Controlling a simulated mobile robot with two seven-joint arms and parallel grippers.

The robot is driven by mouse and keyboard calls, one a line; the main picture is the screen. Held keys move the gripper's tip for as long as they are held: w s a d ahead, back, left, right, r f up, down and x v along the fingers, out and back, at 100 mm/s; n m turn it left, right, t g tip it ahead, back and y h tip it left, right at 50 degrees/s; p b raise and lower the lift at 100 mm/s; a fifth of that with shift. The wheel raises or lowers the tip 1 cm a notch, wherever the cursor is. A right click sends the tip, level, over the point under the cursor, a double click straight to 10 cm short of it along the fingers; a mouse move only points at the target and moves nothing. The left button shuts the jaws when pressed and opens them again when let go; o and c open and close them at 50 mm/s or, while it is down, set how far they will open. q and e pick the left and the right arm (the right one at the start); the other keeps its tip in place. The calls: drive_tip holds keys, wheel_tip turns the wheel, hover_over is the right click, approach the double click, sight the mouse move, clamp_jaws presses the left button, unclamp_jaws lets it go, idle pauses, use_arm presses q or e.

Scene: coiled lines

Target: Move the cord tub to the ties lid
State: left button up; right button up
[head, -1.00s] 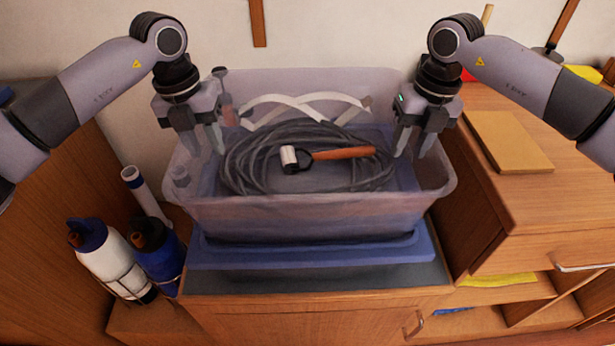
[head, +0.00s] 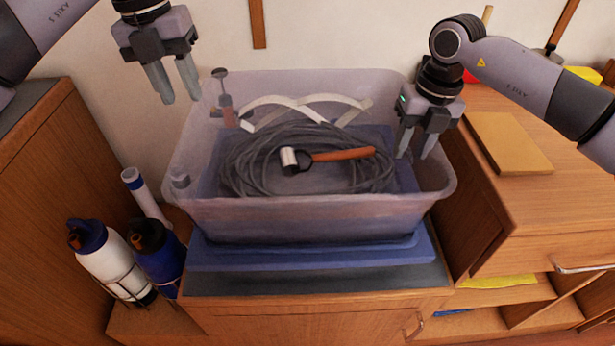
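The cord tub (head: 320,218) is a translucent bin that holds a grey coiled cord (head: 240,165), a mallet (head: 340,154) with an orange handle, and pale straps (head: 285,100). It stands level on a blue lid (head: 310,258), which I take to be the ties lid; most of the lid is hidden under the tub. My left gripper (head: 175,92) is open and empty, above and left of the tub's back left corner, clear of it. My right gripper (head: 416,153) is at the tub's right wall with its fingers apart; whether they touch the wall I cannot tell.
A white bottle (head: 105,255) and a blue bottle (head: 158,258) stand in a rack at lower left, beside a white tube (head: 145,195). A wooden cabinet (head: 520,200) with a tan board (head: 508,142) on top closes in the right side. A wooden cabinet (head: 50,190) stands on the left.

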drive_tip(key=r, duration=0.8)
drive_tip(key=d+r, duration=0.1)
drive_tip(key=r, duration=0.3)
drive_tip(key=shift+f, duration=0.1)
